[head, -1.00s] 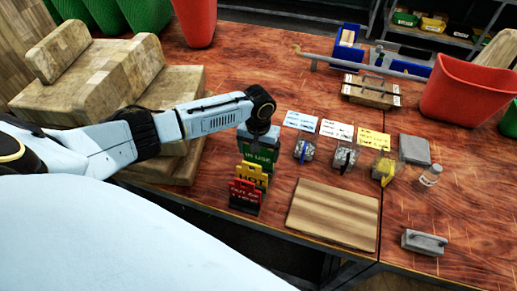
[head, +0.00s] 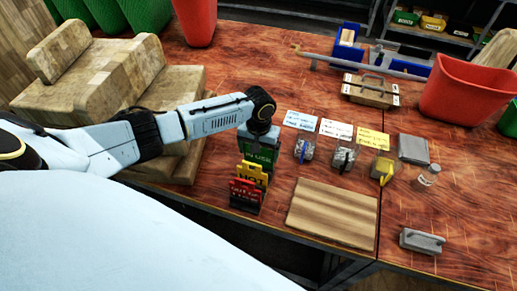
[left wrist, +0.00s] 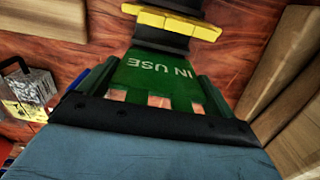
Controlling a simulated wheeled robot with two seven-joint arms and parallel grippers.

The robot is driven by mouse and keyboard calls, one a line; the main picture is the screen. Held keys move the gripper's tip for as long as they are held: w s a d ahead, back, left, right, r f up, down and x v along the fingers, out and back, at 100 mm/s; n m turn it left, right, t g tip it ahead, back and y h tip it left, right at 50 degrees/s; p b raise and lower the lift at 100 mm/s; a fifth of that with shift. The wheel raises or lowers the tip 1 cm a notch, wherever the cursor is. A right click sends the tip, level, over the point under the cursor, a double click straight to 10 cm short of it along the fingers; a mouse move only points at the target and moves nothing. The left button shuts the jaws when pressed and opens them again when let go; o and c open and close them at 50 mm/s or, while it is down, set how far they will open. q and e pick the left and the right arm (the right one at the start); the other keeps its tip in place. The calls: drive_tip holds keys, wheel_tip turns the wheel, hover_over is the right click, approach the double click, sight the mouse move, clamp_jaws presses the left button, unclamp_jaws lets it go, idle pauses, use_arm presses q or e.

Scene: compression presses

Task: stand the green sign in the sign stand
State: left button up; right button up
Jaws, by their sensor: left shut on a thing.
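My left gripper (head: 259,138) is shut on the upper part of the green sign (head: 260,154), which reads IN USE. In the left wrist view, its fingers hold the two side edges of the green sign (left wrist: 155,68). The sign is behind the yellow sign (head: 251,174) and the red sign (head: 245,193), in the same row. The dark sign stand (head: 246,208) shows only in part beneath the signs. Whether the green sign's lower edge is seated in it cannot be told. My right gripper is not in view.
A wooden board (head: 334,213) lies right of the signs. Three clear bins stand near blue, white and yellow cards (head: 372,139). Stepped wooden blocks (head: 100,85) are left, beneath and behind my left arm. The table's front edge is close to the red sign.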

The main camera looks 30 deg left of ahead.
sight(259, 158)
use_arm(q)
drive_tip(key=shift+f+b, duration=0.95)
drive_tip(key=shift+f, duration=1)
drive_tip(key=o, duration=0.7)
wheel_tip(259, 158, up, 13)
drive_tip(key=shift+r+p, duration=0.2)
drive_tip(key=shift+p, duration=0.4)
